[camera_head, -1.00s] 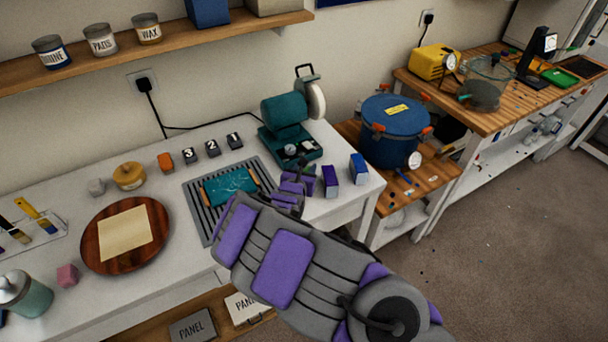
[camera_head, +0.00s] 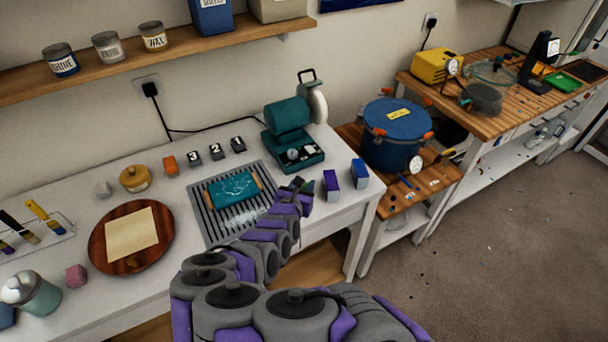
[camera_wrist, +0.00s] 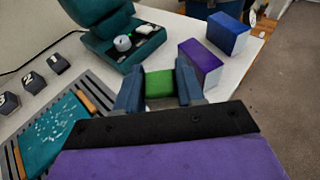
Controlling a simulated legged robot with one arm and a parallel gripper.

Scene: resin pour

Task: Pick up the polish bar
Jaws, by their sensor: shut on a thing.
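A small green bar (camera_wrist: 159,84), which looks like the polish bar, sits between the two blue-grey fingers of my gripper (camera_wrist: 160,80) in the wrist view. My gripper is shut on it, with a finger against each side. In the head view my gripper (camera_head: 297,185) is over the right part of the white table, just right of the slatted tray. The bar is mostly hidden by the fingers there. I cannot tell how far it is above the table.
A purple-and-white block (camera_head: 331,184) and a blue-and-white block (camera_head: 359,173) stand close to the right. A teal buffing machine (camera_head: 290,135) stands behind. A teal panel (camera_head: 233,189) lies on the slatted tray (camera_head: 207,222). A blue pot (camera_head: 390,140) is further right.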

